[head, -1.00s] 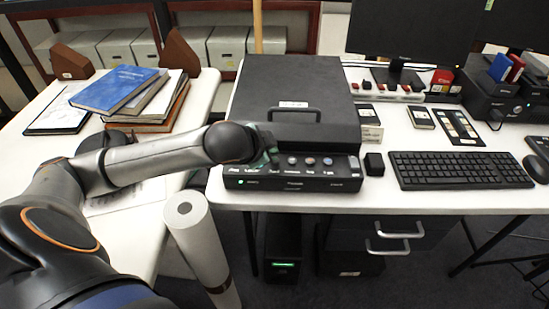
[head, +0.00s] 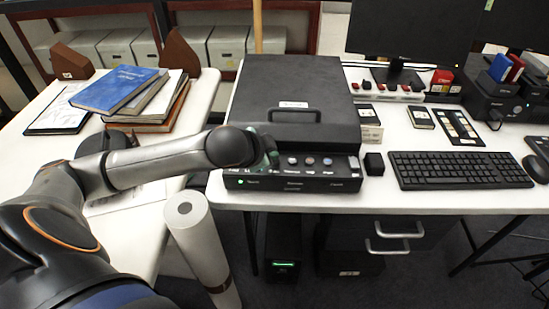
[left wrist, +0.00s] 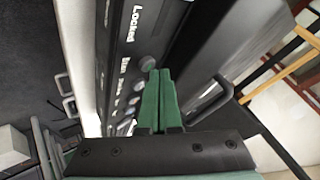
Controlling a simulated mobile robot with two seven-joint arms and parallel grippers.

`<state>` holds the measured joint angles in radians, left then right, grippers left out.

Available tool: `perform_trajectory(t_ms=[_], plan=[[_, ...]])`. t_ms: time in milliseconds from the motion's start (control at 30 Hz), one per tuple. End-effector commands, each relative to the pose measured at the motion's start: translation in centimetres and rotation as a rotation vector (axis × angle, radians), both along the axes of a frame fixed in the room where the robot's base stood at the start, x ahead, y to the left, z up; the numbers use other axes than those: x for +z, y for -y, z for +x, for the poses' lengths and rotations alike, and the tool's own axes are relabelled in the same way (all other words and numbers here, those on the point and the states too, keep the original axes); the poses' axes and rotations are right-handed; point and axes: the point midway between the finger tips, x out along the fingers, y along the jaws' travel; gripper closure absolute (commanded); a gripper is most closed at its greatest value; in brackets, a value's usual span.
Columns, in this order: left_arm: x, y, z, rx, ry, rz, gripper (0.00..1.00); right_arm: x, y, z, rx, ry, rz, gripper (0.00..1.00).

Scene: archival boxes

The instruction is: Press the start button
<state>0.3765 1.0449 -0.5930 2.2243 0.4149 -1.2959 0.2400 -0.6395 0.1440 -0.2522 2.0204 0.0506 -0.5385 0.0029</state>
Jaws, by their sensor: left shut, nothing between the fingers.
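The black scanner (head: 290,95) with a handled lid stands on the white desk. Its front panel (head: 345,165) has a row of round buttons (head: 309,161), with small labels I cannot read well in the head view. A green light (head: 240,181) shows on its front left. My left gripper (head: 273,158) is at the panel's left part and covers some of it. In the left wrist view, its green fingers (left wrist: 158,73) are together and empty, with the tips close to a round grey button (left wrist: 147,62). I cannot tell whether they touch. "Locked" is printed near it. My right gripper is not in view.
A small black block (head: 374,164) and a keyboard (head: 440,169) lie right of the scanner. Books (head: 117,88) lie on the left table. A white paper roll (head: 199,240) stands upright in front of the gap between the tables.

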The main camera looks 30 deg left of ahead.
Motion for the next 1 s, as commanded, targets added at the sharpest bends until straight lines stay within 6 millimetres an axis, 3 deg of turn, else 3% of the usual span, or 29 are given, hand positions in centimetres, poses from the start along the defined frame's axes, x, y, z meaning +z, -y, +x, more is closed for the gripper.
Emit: perform_trajectory(t_ms=[1000], plan=[[-1.2, 0.0, 0.0, 0.001, -0.004, 0.000, 1.00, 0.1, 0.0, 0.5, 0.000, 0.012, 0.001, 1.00]])
